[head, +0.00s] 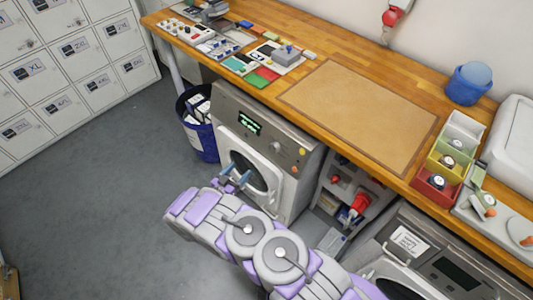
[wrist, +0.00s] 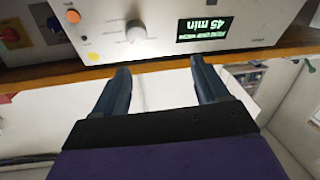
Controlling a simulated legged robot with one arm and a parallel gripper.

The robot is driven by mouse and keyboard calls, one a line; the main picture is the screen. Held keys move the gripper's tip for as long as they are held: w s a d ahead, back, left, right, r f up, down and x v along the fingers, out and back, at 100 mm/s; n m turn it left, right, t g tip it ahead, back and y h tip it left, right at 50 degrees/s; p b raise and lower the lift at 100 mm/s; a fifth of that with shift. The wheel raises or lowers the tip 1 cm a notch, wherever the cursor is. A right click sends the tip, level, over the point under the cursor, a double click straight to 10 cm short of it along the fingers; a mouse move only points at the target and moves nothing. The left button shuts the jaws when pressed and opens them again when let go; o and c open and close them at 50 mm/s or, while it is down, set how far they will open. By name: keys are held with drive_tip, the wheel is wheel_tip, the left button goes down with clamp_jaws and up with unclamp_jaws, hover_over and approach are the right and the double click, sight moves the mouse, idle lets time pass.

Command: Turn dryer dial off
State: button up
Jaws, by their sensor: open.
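The dryer (head: 262,128) is a grey front-loading machine under the wooden worktop. Its dial (head: 275,147) is a round light knob on the control panel, to the right of a lit green display (head: 249,123). In the wrist view the panel appears upside down; the dial (wrist: 136,32) is left of the display (wrist: 204,27), which reads 45 min. My gripper (head: 236,174) is open and empty in front of the round door, below and left of the dial. In the wrist view my fingers (wrist: 159,68) are apart, with the dial beyond their tips.
An orange button (wrist: 93,57) sits near the dial. A blue bin (head: 199,140) stands left of the dryer, and a shelf (head: 350,190) with a red item is to its right. A second machine (head: 430,262) is at lower right. The floor (head: 100,190) at left is clear.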

drive_tip(key=s+d+f+h, duration=0.1)
drive_tip(key=s+d+h, duration=0.15)
drive_tip(key=d, duration=0.25)
drive_tip(key=b, duration=0.2)
approach(272, 150)
drive_tip(key=shift+y, duration=0.45)
drive_tip(key=x, duration=0.4)
drive_tip(key=d+b+x, duration=0.1)
drive_tip(key=x, duration=0.2)
drive_tip(key=shift+s+r, duration=0.1)
drive_tip(key=shift+s, duration=0.15)
drive_tip(key=shift+w, duration=0.65)
drive_tip(key=shift+w+a, duration=0.15)
drive_tip(key=shift+a, duration=0.05)
drive_tip(key=shift+d, duration=0.5)
drive_tip(key=c, duration=0.4)
drive_tip(key=shift+a, duration=0.3)
drive_tip(key=c, duration=0.7)
drive_tip(key=shift+o, duration=0.2)
